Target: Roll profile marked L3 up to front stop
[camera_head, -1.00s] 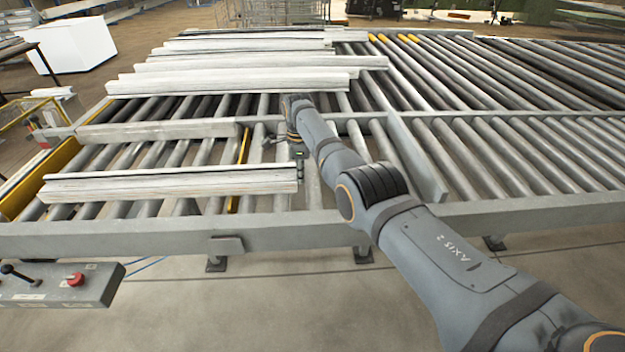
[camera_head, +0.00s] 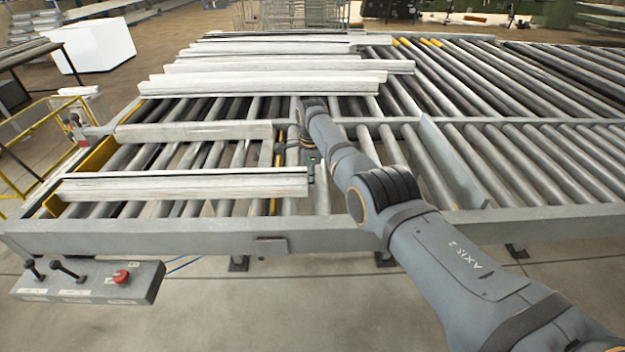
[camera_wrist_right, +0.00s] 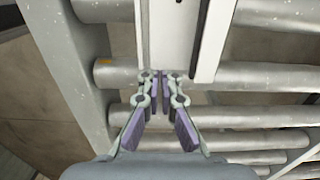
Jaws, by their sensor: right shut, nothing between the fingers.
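A long pale profile (camera_head: 185,184) lies across the rollers nearest the front rail. I cannot read any L3 mark on it. Its left end is close to a yellow plate (camera_head: 52,206) at the table's left edge, which may be the front stop; I cannot tell whether they touch. My right gripper (camera_head: 309,168) is at the profile's right end. In the right wrist view, my right gripper (camera_wrist_right: 160,76) is shut and empty, its fingertips against or very close to the end of the white profile (camera_wrist_right: 168,40). My left gripper is out of view.
A shorter profile (camera_head: 195,131) lies behind, and several stacked long profiles (camera_head: 260,85) lie farther back. A grey upright divider (camera_head: 450,165) stands to the right of my arm. A control box with a red button (camera_head: 121,276) hangs at the front left.

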